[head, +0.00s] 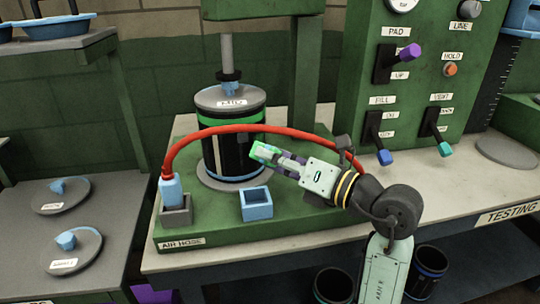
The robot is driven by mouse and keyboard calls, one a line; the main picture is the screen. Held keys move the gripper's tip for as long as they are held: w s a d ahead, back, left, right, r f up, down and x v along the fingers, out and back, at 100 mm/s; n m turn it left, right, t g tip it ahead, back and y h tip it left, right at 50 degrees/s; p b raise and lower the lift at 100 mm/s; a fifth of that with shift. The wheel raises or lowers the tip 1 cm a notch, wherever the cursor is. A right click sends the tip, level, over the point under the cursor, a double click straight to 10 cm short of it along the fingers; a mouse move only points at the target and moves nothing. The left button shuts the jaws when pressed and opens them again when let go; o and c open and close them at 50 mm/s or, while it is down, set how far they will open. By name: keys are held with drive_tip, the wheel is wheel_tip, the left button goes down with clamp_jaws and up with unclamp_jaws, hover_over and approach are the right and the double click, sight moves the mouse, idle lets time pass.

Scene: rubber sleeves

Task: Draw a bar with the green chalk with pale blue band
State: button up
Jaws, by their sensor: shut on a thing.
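My gripper (272,155) reaches in from the right, above the green bench fixture. It is shut on a small bright green piece, the green chalk (262,150), at its fingertips. A pale patch shows on the chalk, but the picture is too small to make out its band clearly. Just behind and to the left stands a black cylinder (222,155) with a green band, a grey lid and a label. I cannot tell whether the chalk touches the cylinder. I cannot make out a drawn bar.
A red hose (240,129) arches across the cylinder, from a blue fitting (171,192) in a grey socket towards my arm. An empty blue square holder (256,204) sits on the green base (215,231). A green panel (425,80) with levers stands at right.

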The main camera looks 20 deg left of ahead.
drive_tip(key=shift+v, duration=2.4)
drive_tip(key=shift+v, duration=1.5)
drive_tip(key=shift+w+a, duration=0.1)
drive_tip(key=shift+x, duration=3.25)
drive_tip(key=shift+x, duration=1.1)
